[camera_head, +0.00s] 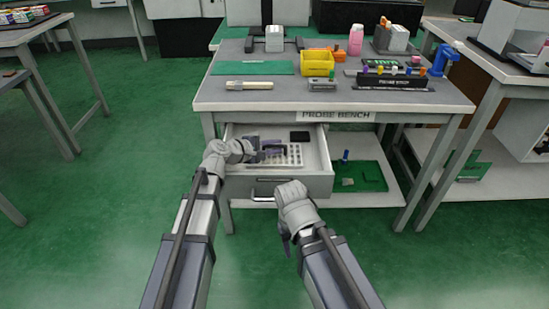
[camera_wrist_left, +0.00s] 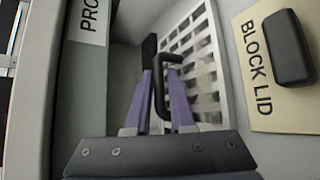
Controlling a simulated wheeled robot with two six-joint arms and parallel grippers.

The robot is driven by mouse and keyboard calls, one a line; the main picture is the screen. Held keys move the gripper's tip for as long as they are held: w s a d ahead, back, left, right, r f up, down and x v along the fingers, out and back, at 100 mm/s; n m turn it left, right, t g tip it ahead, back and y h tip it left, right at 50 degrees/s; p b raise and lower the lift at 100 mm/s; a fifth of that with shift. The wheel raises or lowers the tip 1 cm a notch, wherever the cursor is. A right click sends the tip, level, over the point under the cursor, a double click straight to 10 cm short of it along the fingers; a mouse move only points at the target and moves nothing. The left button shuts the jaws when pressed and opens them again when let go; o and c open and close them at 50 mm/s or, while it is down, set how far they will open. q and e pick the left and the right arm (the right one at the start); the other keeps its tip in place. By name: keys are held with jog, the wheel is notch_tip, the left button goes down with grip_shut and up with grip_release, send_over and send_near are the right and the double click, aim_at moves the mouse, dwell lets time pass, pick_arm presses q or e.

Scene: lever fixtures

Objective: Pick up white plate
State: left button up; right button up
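The white plate (camera_head: 294,158), a panel with rows of square holes, lies in the open drawer (camera_head: 305,185). The plate also shows in the left wrist view (camera_wrist_left: 203,50), with a black handle (camera_wrist_left: 160,90) standing over its left side. My left gripper (camera_head: 272,150) is inside the drawer above the plate. In the left wrist view its purple fingers (camera_wrist_left: 162,75) are on either side of the handle; whether they press on it is unclear. My right gripper (camera_head: 286,242) hangs in front of the drawer, its fingers small and dark, apart from everything.
A beige block lid (camera_wrist_left: 262,75) with a black knob lies beside the plate. The drawer walls are close around my left gripper. The bench top (camera_head: 340,97) above carries a yellow bin (camera_head: 317,63) and a black rack (camera_head: 392,82). The floor in front is clear.

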pick_arm(q)
jog(key=shift+c, duration=0.4)
grip_shut()
dwell(0.9)
